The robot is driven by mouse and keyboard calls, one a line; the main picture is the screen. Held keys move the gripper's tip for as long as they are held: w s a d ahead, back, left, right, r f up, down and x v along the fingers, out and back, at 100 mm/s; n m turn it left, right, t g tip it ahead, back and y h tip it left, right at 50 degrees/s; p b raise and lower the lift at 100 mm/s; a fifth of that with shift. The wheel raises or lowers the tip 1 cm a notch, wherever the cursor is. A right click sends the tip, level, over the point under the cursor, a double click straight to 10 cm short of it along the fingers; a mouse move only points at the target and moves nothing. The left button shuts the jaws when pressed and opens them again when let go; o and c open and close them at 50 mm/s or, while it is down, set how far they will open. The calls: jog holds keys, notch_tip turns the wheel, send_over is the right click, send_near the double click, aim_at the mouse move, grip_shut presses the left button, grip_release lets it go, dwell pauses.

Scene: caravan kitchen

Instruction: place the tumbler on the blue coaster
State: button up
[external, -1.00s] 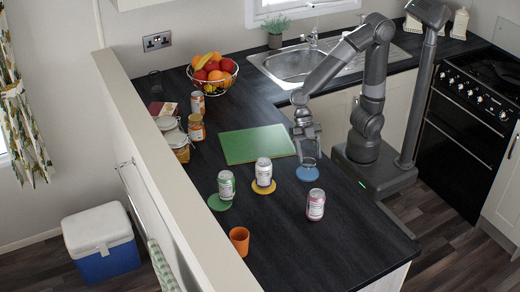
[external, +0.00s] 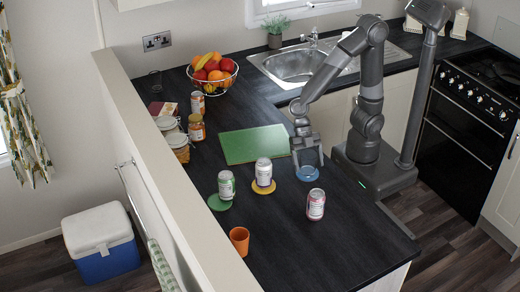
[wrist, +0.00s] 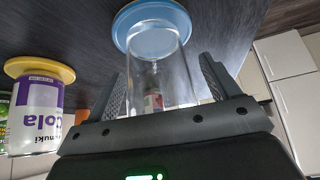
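The clear tumbler (wrist: 160,82) shows in the wrist view, with its base within the rim of the blue coaster (wrist: 122,22). It appears to stand upright on the coaster, though exact contact is hard to judge. In the external view the blue coaster (external: 308,177) lies on the dark worktop, and the see-through tumbler is barely visible. My gripper (external: 308,162) is low over the coaster with its fingers spread. In the wrist view my gripper (wrist: 158,74) has one finger on each side of the tumbler, with gaps showing beside the glass.
A white-and-purple can (wrist: 37,110) stands on the yellow coaster (external: 263,188), left of my gripper. A pink can (external: 316,205) is in front. The green board (external: 253,145) lies behind left.

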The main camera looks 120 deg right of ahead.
jog(key=shift+r, duration=0.1)
jog(key=v, duration=1.2)
jog(key=s+r+m+t+h, duration=0.2)
jog(key=s+m, duration=0.3)
jog(key=m, duration=0.3)
jog(key=s+d+r+m+t+h, duration=0.1)
jog(key=s+m+h, duration=0.3)
jog(key=m, duration=0.4)
jog(key=shift+s+d+r+t, duration=0.35)
jog(key=shift+s+r+t, duration=0.1)
jog(key=shift+r+t, duration=0.25)
